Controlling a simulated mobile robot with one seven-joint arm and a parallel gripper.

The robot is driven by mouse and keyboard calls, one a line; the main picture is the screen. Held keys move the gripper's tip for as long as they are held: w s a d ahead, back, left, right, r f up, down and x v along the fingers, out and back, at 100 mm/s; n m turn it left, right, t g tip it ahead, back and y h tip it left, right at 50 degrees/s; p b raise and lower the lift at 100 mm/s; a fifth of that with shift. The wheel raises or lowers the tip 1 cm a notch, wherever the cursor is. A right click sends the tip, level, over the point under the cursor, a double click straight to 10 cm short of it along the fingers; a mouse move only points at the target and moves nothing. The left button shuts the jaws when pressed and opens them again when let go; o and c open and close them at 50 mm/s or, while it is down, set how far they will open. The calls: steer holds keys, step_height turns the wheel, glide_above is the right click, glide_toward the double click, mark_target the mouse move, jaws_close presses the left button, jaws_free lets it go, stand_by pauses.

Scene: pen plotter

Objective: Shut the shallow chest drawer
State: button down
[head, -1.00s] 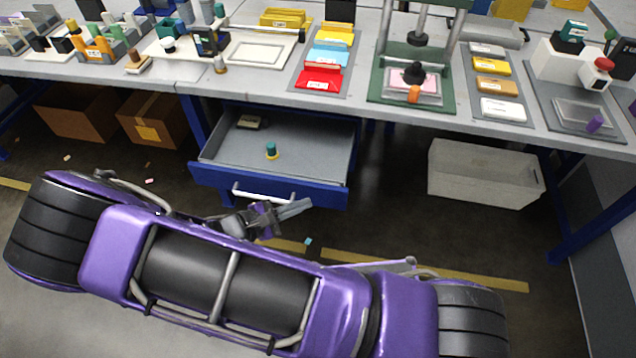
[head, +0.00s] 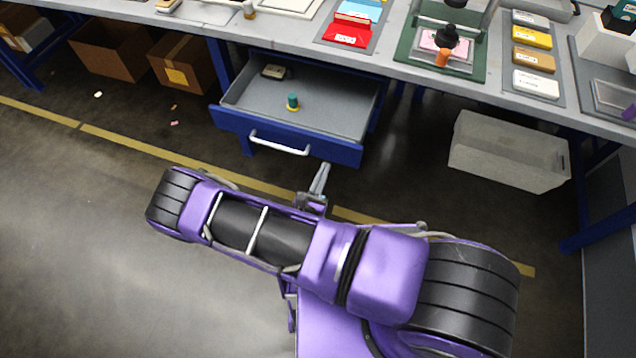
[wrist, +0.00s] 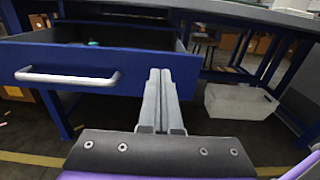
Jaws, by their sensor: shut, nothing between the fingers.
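The shallow chest drawer (head: 335,149) hangs under the workbench and is pulled out, with a blue front and a pale handle (head: 279,144). Inside it lie a small teal and yellow piece (head: 292,103) and a dark box with a pale label (head: 273,72). In the wrist view the drawer front (wrist: 120,70) and handle (wrist: 68,76) fill the left side. My gripper (head: 323,172) is shut and empty, in front of the drawer's right end. In the wrist view my gripper (wrist: 160,78) points toward the right end of the front; contact cannot be told.
A pale bin (head: 510,150) stands on the floor at right. Cardboard boxes (head: 183,65) stand under the bench at left. The floor before the drawer is clear.

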mark_target(335, 144)
steer(key=x, duration=0.7)
